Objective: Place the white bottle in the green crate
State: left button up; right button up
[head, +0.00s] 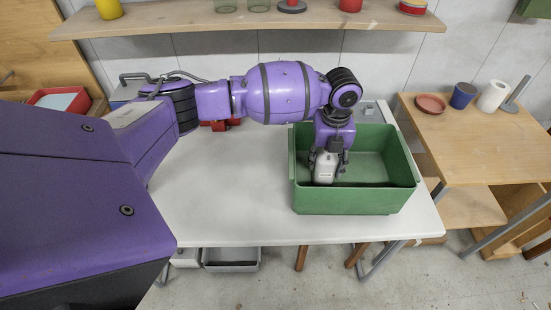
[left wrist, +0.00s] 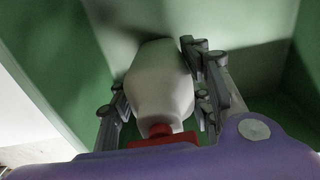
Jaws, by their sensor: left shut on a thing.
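The green crate (head: 357,202) stands on the white table, open at the top. The white bottle (head: 325,169) is inside the crate's walls, toward its left side, and looks roughly upright. My left gripper (head: 328,158) reaches down into the crate and is shut on the bottle. In the left wrist view the bottle (left wrist: 160,85) sits between the two fingers (left wrist: 160,98), its red neck toward the palm. The crate's green wall (left wrist: 50,60) surrounds it there. I cannot tell whether the bottle's base touches the crate floor. My right gripper is not in view.
The white table (head: 235,200) has clear room left of the crate. A red object (head: 221,125) lies behind, under my arm. A wooden shelf (head: 200,22) with several items runs along the wall. A wooden side table (head: 480,145) on the right holds a red dish, blue cup and paper roll.

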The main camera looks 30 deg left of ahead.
pick_arm(q)
jog(key=shift+w+f, duration=0.1)
jog(key=o, duration=1.3)
notch_tip(320, 180, up, 12)
jog(key=shift+r, duration=0.15)
